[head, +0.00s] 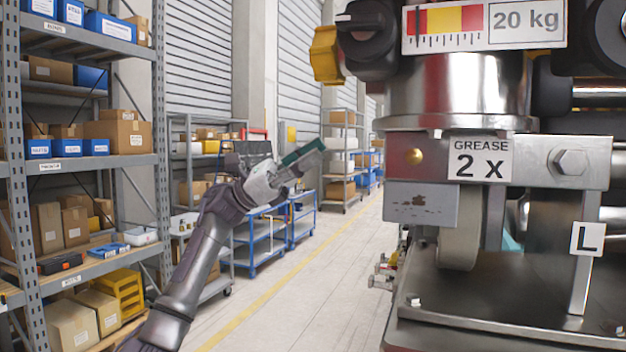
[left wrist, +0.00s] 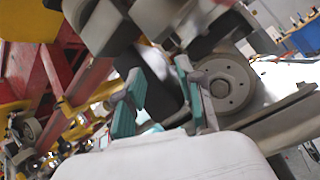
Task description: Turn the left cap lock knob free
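A black knob (head: 367,26) with a white mark sits at the upper left of the big machine in the head view. A yellow knob (head: 326,54) sticks out just left of it. I cannot tell which of them is the left cap lock knob. My left gripper (head: 303,156) is raised in the aisle, left of the machine and below the knobs, touching neither. In the left wrist view its two teal-padded fingers (left wrist: 162,98) stand apart with nothing held between them.
The metal machine (head: 459,98) fills the right side, with a GREASE 2 x label (head: 480,158) and an L label (head: 587,239). Shelving with boxes (head: 84,160) stands at the left. Blue carts (head: 262,240) stand behind my left arm. The aisle floor (head: 310,290) is clear.

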